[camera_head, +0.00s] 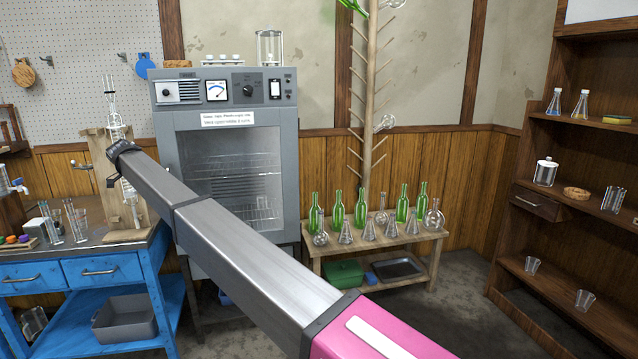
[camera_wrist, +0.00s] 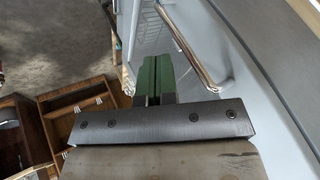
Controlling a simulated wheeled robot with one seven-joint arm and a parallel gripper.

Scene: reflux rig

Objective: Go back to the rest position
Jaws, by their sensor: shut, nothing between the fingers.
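My gripper (camera_wrist: 150,62) shows in the wrist view with its two green fingers closed together and nothing between them. The fingers are close beside a chrome bar handle (camera_wrist: 184,50) on a pale grey front; I cannot tell whether they touch it. In the head view my arm stretches from the lower right to the upper left, across the grey oven (camera_head: 237,100). I cannot make out the fingers in that view. The oven's glass door looks closed, and my arm covers its lower left part.
A wooden stand with glassware (camera_head: 128,205) is on the blue bench (camera_head: 95,270) at left, near my arm's far bend. Green bottles (camera_head: 360,207) and flasks crowd a low wooden bench (camera_head: 432,240). Shelves (camera_head: 565,225) stand at right. Floor shows between bench and shelves.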

